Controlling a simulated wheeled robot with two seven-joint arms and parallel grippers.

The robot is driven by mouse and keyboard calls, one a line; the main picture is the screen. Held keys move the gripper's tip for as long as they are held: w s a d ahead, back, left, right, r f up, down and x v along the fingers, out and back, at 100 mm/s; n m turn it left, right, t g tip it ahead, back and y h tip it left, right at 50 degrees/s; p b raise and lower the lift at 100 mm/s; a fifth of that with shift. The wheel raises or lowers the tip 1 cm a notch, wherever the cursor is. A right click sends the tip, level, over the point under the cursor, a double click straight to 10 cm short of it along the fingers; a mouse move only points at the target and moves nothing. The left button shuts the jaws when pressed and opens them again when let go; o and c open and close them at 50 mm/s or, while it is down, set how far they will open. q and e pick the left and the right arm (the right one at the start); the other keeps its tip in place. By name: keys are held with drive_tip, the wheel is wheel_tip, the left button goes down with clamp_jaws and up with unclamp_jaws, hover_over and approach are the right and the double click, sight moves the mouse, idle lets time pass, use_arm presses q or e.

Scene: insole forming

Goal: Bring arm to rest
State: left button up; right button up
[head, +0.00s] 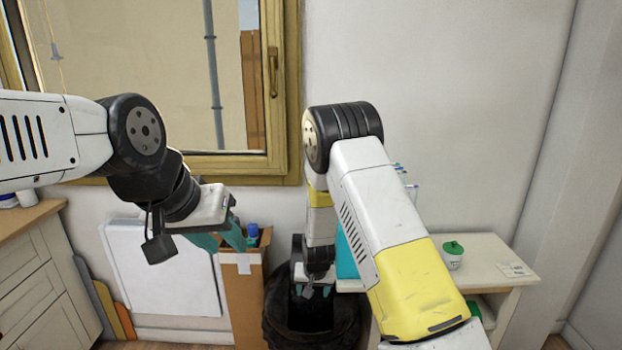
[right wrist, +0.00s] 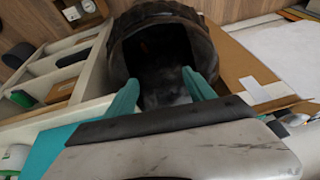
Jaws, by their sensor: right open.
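My left gripper (head: 229,246) is at the left in the head view, with two teal fingers that look apart and nothing seen between them. It hangs in front of a cardboard box. My right gripper (head: 312,291) points down above a black ribbed bin (head: 310,334), partly hidden by my right arm. In the right wrist view its two teal fingers (right wrist: 160,97) are spread, with no object between them.
A white shelf table (head: 490,262) stands at the right, with a green-lidded white jar (head: 453,256) on it. The cardboard box (head: 246,300) holds a blue-capped bottle (head: 253,233). A wooden-topped cabinet (head: 30,285) is at the left. A white panel (head: 160,275) leans against the wall under the window.

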drive_tip(key=s+d+r+y, duration=0.1)
drive_tip(key=s+d+r, duration=0.15)
drive_tip(key=r, duration=0.65)
drive_tip(key=s+d+r, duration=0.2)
drive_tip(key=s+r, duration=0.1)
drive_tip(key=r, duration=0.6)
drive_tip(key=s+d+r+y, duration=0.1)
drive_tip(key=s+d+r, duration=0.15)
drive_tip(key=r, duration=0.65)
drive_tip(key=s+d+r, duration=0.2)
drive_tip(key=s+r, duration=0.1)
drive_tip(key=s, duration=0.4)
drive_tip(key=s+d+r+t, duration=0.1)
drive_tip(key=s+d+r, duration=0.1)
drive_tip(key=s+r, duration=0.2)
drive_tip(key=s+d+r+n, duration=0.1)
drive_tip(key=s+r, duration=0.3)
drive_tip(key=s, duration=0.6)
drive_tip(key=shift+d+r+t, duration=0.2)
drive_tip(key=shift+d+t, duration=0.2)
drive_tip(key=shift+d, duration=0.45)
